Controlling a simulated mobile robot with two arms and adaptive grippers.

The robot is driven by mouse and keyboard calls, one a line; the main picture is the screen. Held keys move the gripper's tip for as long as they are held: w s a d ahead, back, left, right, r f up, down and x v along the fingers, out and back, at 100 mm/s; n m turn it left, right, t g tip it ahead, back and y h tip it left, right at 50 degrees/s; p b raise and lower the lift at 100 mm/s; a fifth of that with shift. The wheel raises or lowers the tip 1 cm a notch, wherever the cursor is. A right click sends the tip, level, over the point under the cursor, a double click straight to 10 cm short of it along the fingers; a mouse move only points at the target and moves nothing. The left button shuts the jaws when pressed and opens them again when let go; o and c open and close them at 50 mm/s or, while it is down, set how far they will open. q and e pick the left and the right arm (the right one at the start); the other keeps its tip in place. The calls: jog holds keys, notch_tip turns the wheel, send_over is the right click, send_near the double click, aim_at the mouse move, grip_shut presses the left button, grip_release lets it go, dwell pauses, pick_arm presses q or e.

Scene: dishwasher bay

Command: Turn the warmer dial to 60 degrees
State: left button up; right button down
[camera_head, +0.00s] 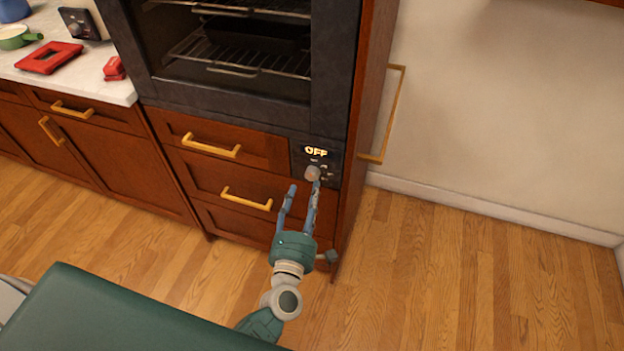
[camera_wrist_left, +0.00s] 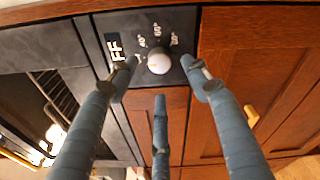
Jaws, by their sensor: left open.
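The warmer dial (camera_head: 312,173) is a round pale knob on a dark control panel (camera_head: 327,160) below the oven. The panel's lit display reads OFF. In the left wrist view the dial (camera_wrist_left: 159,62) sits between my spread fingers, with degree marks around it; 60° is near the top. My left gripper (camera_head: 303,188) is open, its blue fingertips close to the panel, with one fingertip close to the dial. I cannot tell whether any finger touches the dial. The right gripper is not in view.
Wooden drawers with brass handles (camera_head: 246,198) lie left of the panel. A brass rail (camera_head: 391,115) sticks out from the cabinet's right side. A counter (camera_head: 110,88) with red items stands at the left. The wood floor (camera_head: 450,270) at right is clear.

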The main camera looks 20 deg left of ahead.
aim_at(312, 178)
pick_arm(q)
jog(key=w, duration=0.5)
jog(key=shift+w+a, duration=0.1)
jog(key=shift+a, duration=0.1)
jog(key=c, duration=1.1)
